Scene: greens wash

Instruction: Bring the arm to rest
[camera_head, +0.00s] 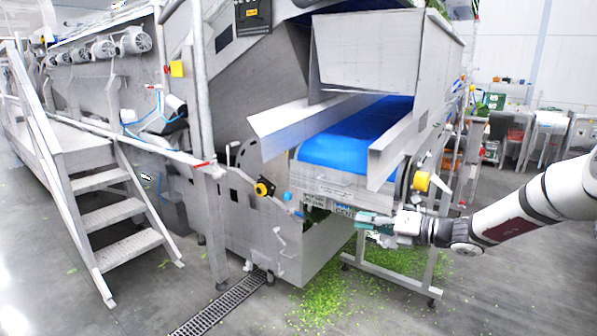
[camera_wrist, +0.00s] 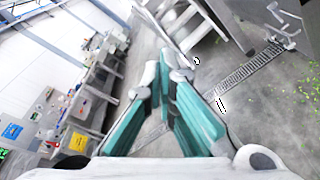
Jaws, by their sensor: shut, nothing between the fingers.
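My gripper (camera_head: 366,218) is at the end of my arm, which reaches in from the right edge in the head view. It is in front of the lower frame of the conveyor machine, below the blue belt (camera_head: 352,136). From this view I cannot tell whether it touches the frame. In the wrist view the teal fingers of my gripper (camera_wrist: 165,72) are together at their tips, with nothing held between them.
Metal stairs (camera_head: 122,212) stand at the left. A floor drain (camera_head: 218,306) runs in front of the machine. Green leaf scraps (camera_head: 335,292) lie on the floor under the belt. Crates and tables (camera_head: 548,130) stand at the back right. Open floor lies at the lower right.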

